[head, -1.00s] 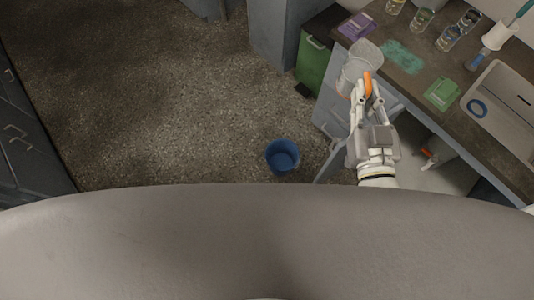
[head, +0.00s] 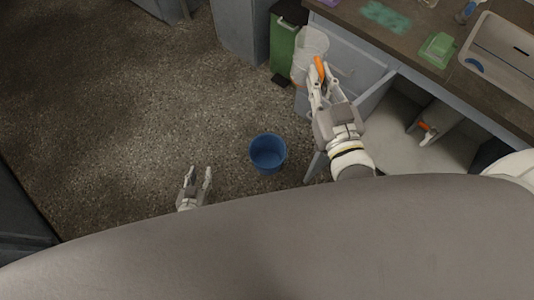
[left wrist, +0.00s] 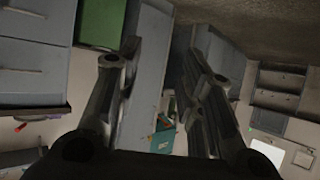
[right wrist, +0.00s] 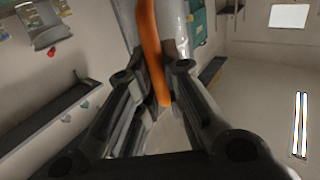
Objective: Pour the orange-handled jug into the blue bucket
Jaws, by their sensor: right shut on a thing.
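The clear jug (head: 309,45) with an orange handle (head: 319,69) is held by my right gripper (head: 317,80), which is shut on the handle. The jug is in front of the cabinet, up and to the right of the bucket in the head view. In the right wrist view the orange handle (right wrist: 153,50) runs between the fingers. The blue bucket (head: 267,153) stands on the floor, and I cannot make out anything in it. My left gripper (head: 199,178) is open and empty, to the left of the bucket. The left wrist view shows its fingers apart.
A green bin (head: 286,42) stands beside the cabinets behind the jug. The counter (head: 408,32) at right carries a green item (head: 436,48) and a sink. A cabinet door (head: 375,95) stands open below it. The floor left of the bucket is clear.

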